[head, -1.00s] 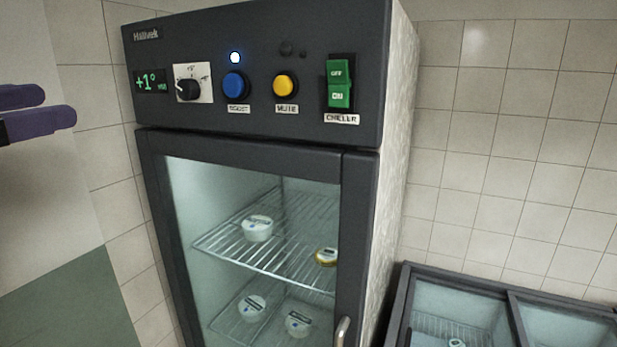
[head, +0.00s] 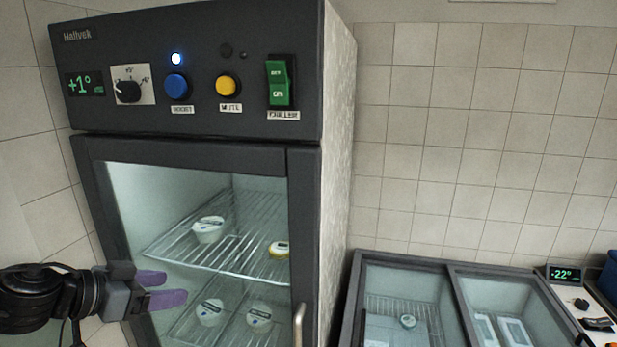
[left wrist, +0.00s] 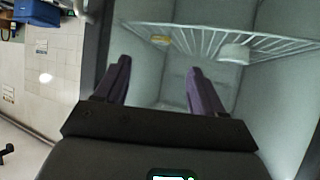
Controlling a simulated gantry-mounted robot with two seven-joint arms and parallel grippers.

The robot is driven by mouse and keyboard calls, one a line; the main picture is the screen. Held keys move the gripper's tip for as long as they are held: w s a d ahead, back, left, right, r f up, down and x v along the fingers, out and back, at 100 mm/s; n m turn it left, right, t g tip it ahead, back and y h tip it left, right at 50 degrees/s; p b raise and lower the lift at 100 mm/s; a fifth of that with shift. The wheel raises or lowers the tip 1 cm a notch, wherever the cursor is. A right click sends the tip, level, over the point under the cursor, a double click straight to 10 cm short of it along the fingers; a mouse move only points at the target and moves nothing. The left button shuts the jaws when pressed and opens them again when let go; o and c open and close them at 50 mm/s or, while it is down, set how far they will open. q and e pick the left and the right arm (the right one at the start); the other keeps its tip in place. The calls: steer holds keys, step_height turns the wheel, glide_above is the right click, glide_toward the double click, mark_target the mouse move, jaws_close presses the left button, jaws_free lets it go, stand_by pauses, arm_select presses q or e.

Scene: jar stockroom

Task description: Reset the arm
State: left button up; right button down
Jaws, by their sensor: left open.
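My left gripper (head: 165,288) comes in from the left in the head view, in front of the lower left of the chiller cabinet's glass door (head: 125,210). Its two purple fingers are apart with nothing between them. In the left wrist view the open fingers (left wrist: 157,85) point at the cabinet, with a wire shelf (left wrist: 215,42) beyond them. My right gripper is in neither view.
The cabinet's panel (head: 200,65) has a blue button (head: 177,86), yellow button (head: 228,86), dial (head: 128,90) and green switch (head: 279,82). White tubs (head: 208,229) stand on the shelves inside. A glass-topped chest freezer (head: 358,270) stands at right.

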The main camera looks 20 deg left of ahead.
arm_select(q)
steer(key=s+d+f+n+g+h, duration=0.1)
steer(key=s+d+f, duration=0.1)
steer(key=d+f, duration=0.65)
steer(key=s+d+f+n, duration=0.1)
steer(key=s+d+f, duration=0.3)
steer(key=f, duration=0.8)
steer(key=s+d+f+n+g+h, duration=0.1)
steer(key=d+f, duration=0.6)
steer(key=f, duration=0.4)
steer(key=s+a+f+g+y, duration=0.1)
steer(key=s+f+g+y, duration=0.2)
steer(key=s, duration=0.4)
steer(key=s+f+g+y, duration=0.3)
steer(key=s, duration=0.4)
step_height(320, 180, up, 15)
steer(key=m+p, duration=0.1)
steer(key=p, duration=1.4)
steer(key=shift+s+m+p, duration=0.25)
steer(key=shift+m+p, duration=0.05)
steer(key=shift+a, duration=0.1)
